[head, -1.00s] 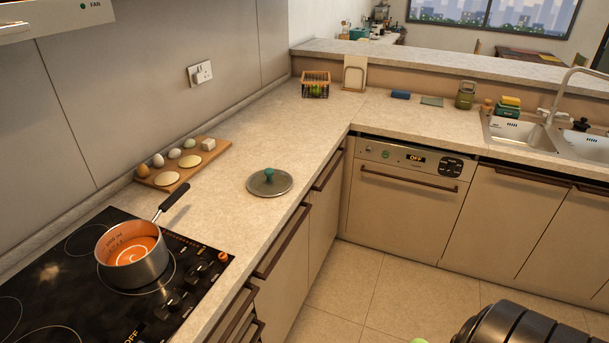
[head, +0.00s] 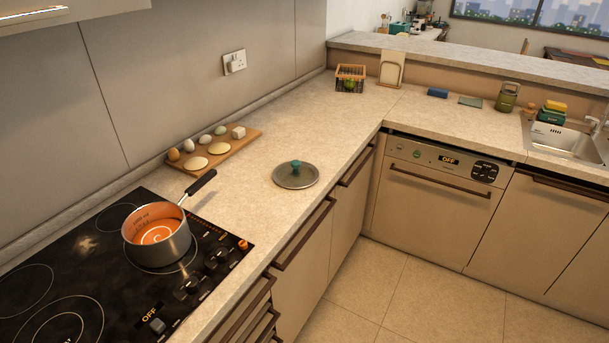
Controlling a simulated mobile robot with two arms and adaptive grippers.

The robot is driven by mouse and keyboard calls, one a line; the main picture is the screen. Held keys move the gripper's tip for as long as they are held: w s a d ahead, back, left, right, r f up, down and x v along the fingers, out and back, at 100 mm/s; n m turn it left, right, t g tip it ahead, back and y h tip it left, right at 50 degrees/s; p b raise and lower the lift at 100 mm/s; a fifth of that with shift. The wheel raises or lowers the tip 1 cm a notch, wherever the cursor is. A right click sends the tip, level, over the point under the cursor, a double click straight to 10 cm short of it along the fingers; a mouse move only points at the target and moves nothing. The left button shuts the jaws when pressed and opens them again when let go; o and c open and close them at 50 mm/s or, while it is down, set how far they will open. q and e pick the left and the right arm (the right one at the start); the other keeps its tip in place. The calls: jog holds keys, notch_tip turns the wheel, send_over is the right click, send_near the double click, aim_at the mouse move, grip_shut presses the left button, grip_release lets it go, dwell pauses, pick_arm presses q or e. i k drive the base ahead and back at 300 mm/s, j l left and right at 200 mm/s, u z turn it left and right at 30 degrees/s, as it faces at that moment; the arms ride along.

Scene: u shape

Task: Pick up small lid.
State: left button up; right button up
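The small lid (head: 296,175) is round and grey with a dark rim and a teal knob on top. It lies flat, knob up, on the beige counter (head: 250,215), near the counter's front edge and to the right of the cooktop. Nothing touches it. A saucepan (head: 157,236) with orange contents and a dark handle stands uncovered on the cooktop. Neither of my grippers is in view.
The black cooktop (head: 95,260) fills the lower left. A wooden board (head: 214,152) with several eggs and other food lies by the wall behind the lid. A wire basket (head: 350,78) stands in the corner. The counter around the lid is clear.

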aim_at(294, 173)
jog(key=i+l+u, duration=0.1)
jog(key=l, duration=0.25)
jog(key=i+l+u, duration=0.1)
jog(key=i+l, duration=0.4)
jog(key=l, duration=0.2)
jog(key=j+u, duration=0.05)
